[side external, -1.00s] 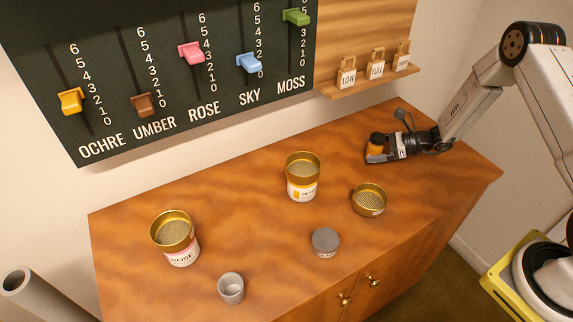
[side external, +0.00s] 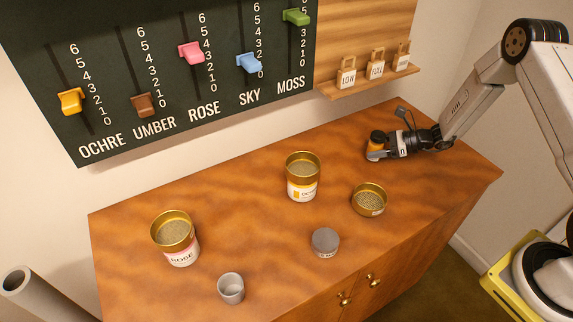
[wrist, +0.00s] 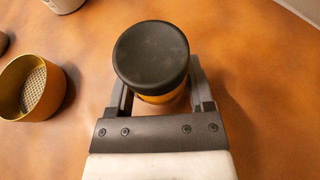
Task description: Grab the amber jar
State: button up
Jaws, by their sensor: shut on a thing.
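The amber jar (side external: 376,148) has an orange-yellow body and a black lid. It is upright at the right end of the wooden table. My gripper (side external: 378,154) is shut on it, with the fingers on both sides of its body. In the wrist view the jar's black lid (wrist: 151,55) fills the space between the fingertips of my gripper (wrist: 155,90), and a strip of amber body shows below the lid. I cannot tell whether the jar's base touches the table.
A brass sieve (side external: 369,200) lies nearby, also in the wrist view (wrist: 30,88). An ochre container (side external: 302,180), a rose container (side external: 176,240), a grey lidded tin (side external: 325,242) and a grey cup (side external: 231,288) stand farther left. A shelf (side external: 368,80) with wooden tags is behind.

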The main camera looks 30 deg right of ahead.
jog(key=shift+r, duration=0.75)
jog(key=s+a+r, duration=0.2)
jog(key=s+r, duration=0.9)
jog(key=s, duration=0.3)
jog(key=shift+w+a, duration=0.1)
jog(key=shift+a, duration=0.05)
